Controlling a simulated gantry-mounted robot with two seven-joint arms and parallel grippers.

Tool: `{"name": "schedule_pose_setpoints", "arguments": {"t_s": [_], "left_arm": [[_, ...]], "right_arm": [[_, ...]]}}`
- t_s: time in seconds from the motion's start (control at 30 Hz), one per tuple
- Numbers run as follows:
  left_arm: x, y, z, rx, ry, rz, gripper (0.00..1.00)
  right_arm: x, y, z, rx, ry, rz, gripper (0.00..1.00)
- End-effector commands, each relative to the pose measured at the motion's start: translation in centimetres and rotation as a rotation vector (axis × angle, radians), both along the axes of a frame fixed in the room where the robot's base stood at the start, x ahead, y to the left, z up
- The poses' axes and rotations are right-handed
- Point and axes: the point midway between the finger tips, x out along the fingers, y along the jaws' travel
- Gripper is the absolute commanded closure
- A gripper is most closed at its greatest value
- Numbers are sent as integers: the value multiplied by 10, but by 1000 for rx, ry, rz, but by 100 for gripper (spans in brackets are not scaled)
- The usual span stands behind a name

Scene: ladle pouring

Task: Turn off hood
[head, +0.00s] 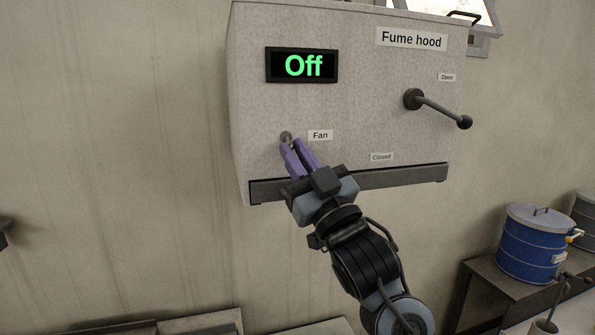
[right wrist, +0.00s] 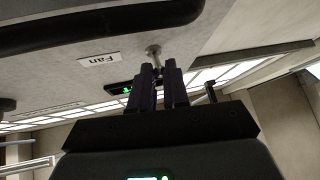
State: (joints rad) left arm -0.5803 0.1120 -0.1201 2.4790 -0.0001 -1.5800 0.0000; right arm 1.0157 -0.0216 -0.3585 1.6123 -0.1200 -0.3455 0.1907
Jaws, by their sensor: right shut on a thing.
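The fume hood (head: 360,110) is a pale speckled box on the wall. Its display (head: 302,65) reads "Off" in green. The fan switch (head: 286,137) is a small metal knob left of the "Fan" label (head: 320,135). My right gripper (head: 293,145) has its purple fingers at the switch, closed around or against it; the fingers partly hide it. In the right wrist view the metal switch (right wrist: 153,52) stands at the tips of my right gripper (right wrist: 160,70), by the "Fan" label (right wrist: 99,60). My left gripper is not in view.
A lever with a dark ball end (head: 440,110) sits on the hood's right side, between the "Open" and "Closed" labels. A dark rail (head: 390,179) runs along the hood's lower edge. A blue drum (head: 530,245) stands on a dark bench at the right.

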Motion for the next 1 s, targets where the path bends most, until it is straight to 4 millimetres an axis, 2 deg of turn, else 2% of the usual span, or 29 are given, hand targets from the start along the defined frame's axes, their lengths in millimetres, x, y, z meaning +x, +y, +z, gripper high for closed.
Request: {"name": "schedule_pose_setpoints", "arguments": {"t_s": [0.13, 0.6, 0.63, 0.8, 1.0], "left_arm": [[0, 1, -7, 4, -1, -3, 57], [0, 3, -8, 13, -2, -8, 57], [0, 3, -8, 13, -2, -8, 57], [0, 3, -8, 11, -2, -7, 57], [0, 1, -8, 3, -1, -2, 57]], "right_arm": [[0, 0, -2, 10, -38, 0, 100], [1, 0, -1, 15, -54, 1, 100], [1, 0, -1, 15, -54, 1, 83], [1, 0, -2, 15, -53, 1, 60], [1, 1, -2, 14, -52, 0, 60]]}}
